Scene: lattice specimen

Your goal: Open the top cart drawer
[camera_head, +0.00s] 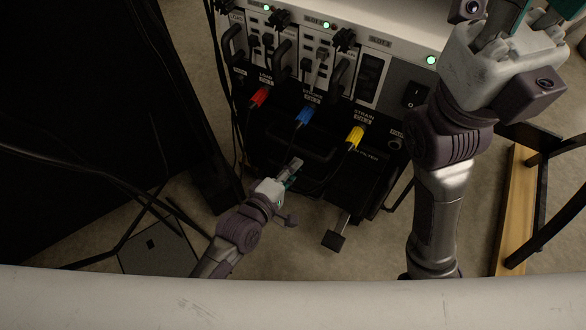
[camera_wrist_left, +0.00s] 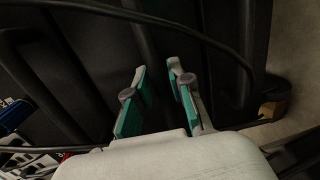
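The dark cart (camera_head: 262,190) stands below the instrument rack, its front in deep shadow. I cannot clearly tell the top drawer from the rest or see its opening. In the left wrist view, several dark bars run along a dark front (camera_wrist_left: 85,60); one bar (camera_wrist_left: 146,35) passes behind the fingertips. My left gripper (camera_head: 294,168) is at the cart's front; in the left wrist view (camera_wrist_left: 158,72) its teal-padded fingers are apart with nothing clearly between them. My right gripper (camera_head: 530,14) is raised at the upper right, fingers spread, tips partly cut off.
The rack panel (camera_head: 400,75) carries red (camera_head: 259,97), blue (camera_head: 304,115) and yellow (camera_head: 355,138) plugs with hanging cables. A black cable (camera_wrist_left: 150,17) crosses before the left gripper. A black pedal-like part (camera_head: 334,240) sticks out below. A wooden bar (camera_head: 513,210) stands right.

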